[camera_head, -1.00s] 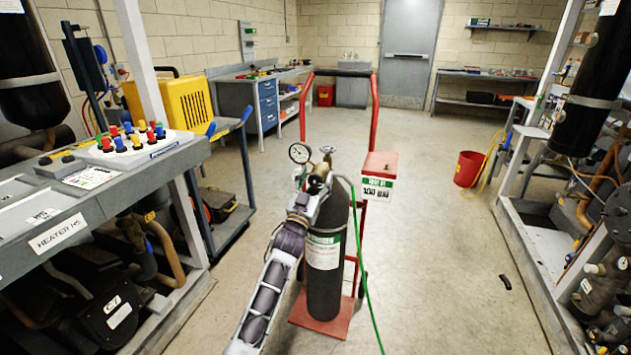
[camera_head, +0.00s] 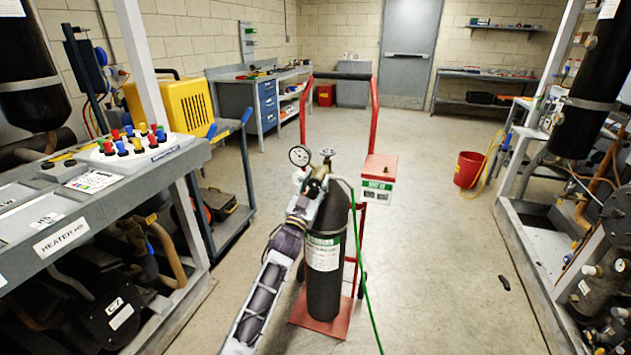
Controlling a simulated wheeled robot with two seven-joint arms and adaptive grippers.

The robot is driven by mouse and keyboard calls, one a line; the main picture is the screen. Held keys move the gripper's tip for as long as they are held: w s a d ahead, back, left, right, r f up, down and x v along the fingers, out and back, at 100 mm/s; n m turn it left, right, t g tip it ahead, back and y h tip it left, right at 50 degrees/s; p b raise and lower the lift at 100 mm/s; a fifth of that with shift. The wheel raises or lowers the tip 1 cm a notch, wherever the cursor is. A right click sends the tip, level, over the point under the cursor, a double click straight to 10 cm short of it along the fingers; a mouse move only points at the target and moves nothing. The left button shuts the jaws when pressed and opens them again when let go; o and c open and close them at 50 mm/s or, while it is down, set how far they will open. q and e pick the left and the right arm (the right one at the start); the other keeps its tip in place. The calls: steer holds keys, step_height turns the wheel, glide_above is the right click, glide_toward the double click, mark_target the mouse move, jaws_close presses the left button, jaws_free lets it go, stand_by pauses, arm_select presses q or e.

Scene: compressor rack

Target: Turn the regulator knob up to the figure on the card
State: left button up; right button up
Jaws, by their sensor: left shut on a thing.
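A dark gas cylinder (camera_head: 323,285) with a green-banded label stands upright on a red hand truck (camera_head: 362,135). A round white gauge (camera_head: 299,156) sits at its top left, beside the brass valve under a handwheel (camera_head: 327,153). My left gripper (camera_head: 312,190) comes up from the bottom and is at the regulator, shut on the regulator knob, which it mostly hides. The card (camera_head: 377,190) is on the red and white box at the truck's right; its figure is too small to read. My right gripper is not in view.
A green hose (camera_head: 367,290) runs from the regulator down to the floor. A grey rack with coloured knobs (camera_head: 135,138) stands at left, another rack (camera_head: 540,260) at right. A red bucket (camera_head: 468,169) stands right of centre. The floor between is mostly clear.

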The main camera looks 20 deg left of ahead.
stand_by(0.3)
arm_select(q)
steer(key=o, duration=1)
steer(key=shift+o, duration=0.2)
steer(key=shift+s+f, duration=0.15)
steer(key=v, duration=1.1)
steer(key=shift+s, duration=0.3)
steer(key=shift+a+f, duration=0.1)
